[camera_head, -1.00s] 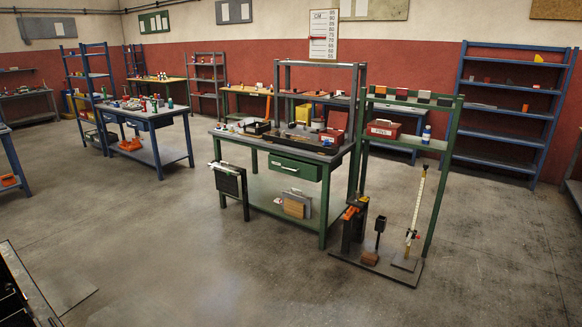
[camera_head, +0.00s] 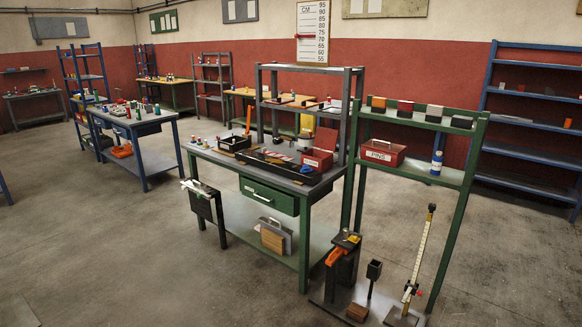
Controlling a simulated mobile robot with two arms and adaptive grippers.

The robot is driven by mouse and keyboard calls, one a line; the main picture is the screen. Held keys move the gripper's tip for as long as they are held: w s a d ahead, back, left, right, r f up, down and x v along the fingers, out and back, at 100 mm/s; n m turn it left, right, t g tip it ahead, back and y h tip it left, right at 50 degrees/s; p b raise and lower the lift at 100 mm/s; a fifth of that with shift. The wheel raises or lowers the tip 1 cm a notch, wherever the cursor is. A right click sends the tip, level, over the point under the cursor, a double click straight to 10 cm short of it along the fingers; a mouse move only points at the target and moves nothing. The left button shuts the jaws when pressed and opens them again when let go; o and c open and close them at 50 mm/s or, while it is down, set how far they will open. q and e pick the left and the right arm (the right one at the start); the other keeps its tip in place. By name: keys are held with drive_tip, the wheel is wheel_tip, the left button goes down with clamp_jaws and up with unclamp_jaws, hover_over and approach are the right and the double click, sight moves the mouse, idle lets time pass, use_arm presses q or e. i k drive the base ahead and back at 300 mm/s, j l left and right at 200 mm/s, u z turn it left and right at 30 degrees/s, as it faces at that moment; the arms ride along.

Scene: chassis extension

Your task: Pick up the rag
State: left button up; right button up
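I cannot make out the rag for certain. A small whitish piece (camera_head: 197,187) lies on top of a dark panel (camera_head: 205,208) at the left end of the green workbench (camera_head: 268,196); it may be cloth, but it is too small to tell. Neither of my grippers is in view.
The bench top carries a black tray (camera_head: 234,143), a long dark toolbox (camera_head: 262,163) and a red box (camera_head: 317,159). A green rack (camera_head: 447,172) with a red PINS box (camera_head: 383,152) stands at its right. A blue bench (camera_head: 150,122) stands left. The front floor is open.

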sight(307, 169)
drive_tip(key=i+l, duration=0.25)
drive_tip(key=i, duration=0.25)
drive_tip(key=i+l+u, duration=0.1)
drive_tip(key=i, duration=0.4)
drive_tip(key=i+l, duration=0.35)
drive_tip(key=i, duration=0.15)
drive_tip(key=i+l, duration=0.3)
drive_tip(key=i, duration=0.15)
drive_tip(key=i+j, duration=0.25)
drive_tip(key=i, duration=0.25)
drive_tip(key=i+j+u, duration=0.1)
drive_tip(key=i+j, duration=0.15)
drive_tip(key=i, duration=0.2)
drive_tip(key=i+j, duration=0.15)
drive_tip(key=i, duration=0.35)
drive_tip(key=i+j+u, duration=0.1)
drive_tip(key=i+j, duration=0.25)
drive_tip(key=j, duration=0.1)
